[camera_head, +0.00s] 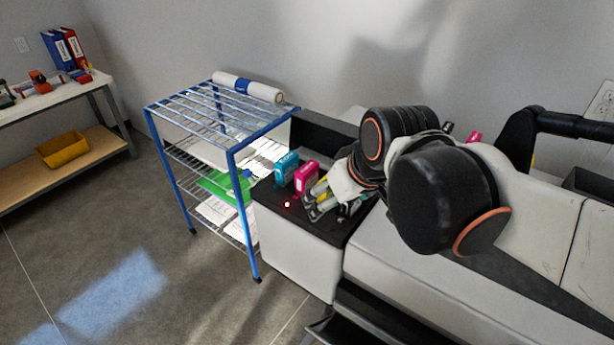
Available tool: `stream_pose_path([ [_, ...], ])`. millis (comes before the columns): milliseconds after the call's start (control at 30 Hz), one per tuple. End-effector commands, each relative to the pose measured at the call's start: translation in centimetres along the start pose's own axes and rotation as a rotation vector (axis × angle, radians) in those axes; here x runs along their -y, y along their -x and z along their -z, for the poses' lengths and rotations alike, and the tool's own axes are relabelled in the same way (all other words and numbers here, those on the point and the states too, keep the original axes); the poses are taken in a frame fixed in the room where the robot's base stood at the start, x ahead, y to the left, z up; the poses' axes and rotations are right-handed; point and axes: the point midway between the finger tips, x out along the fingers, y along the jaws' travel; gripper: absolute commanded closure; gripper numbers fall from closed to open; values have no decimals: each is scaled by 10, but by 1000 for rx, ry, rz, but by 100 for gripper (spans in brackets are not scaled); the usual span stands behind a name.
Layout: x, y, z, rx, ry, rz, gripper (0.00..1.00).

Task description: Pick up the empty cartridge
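A cyan cartridge (287,167) and a magenta cartridge (306,177) stand upright on the black top at the left end of the large printer. Yellow parts (320,188), perhaps of a yellow cartridge, show just right of the magenta one, mostly covered by my gripper. My gripper (318,208) is low over the black top, close to the right of the magenta cartridge. Its fingers are small and partly hidden, so I cannot tell whether they are open or holding the yellow thing. No mark shows which cartridge is empty.
A blue wire rack (238,150) with a paper roll (248,87) on top stands left of the printer (300,258). A bench (60,96) with a yellow bin (63,149) is at far left. My arm hides part of the printer. Floor at lower left is clear.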

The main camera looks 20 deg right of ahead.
Motion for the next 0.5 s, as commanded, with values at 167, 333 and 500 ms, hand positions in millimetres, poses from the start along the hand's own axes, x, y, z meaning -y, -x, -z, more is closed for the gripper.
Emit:
stream_pose_path([
  [167, -11, 5, 46, 47, 94, 43, 18],
  [333, -23, -2, 85, 88, 201, 99, 18],
  [500, -36, -16, 116, 115, 302, 163, 18],
])
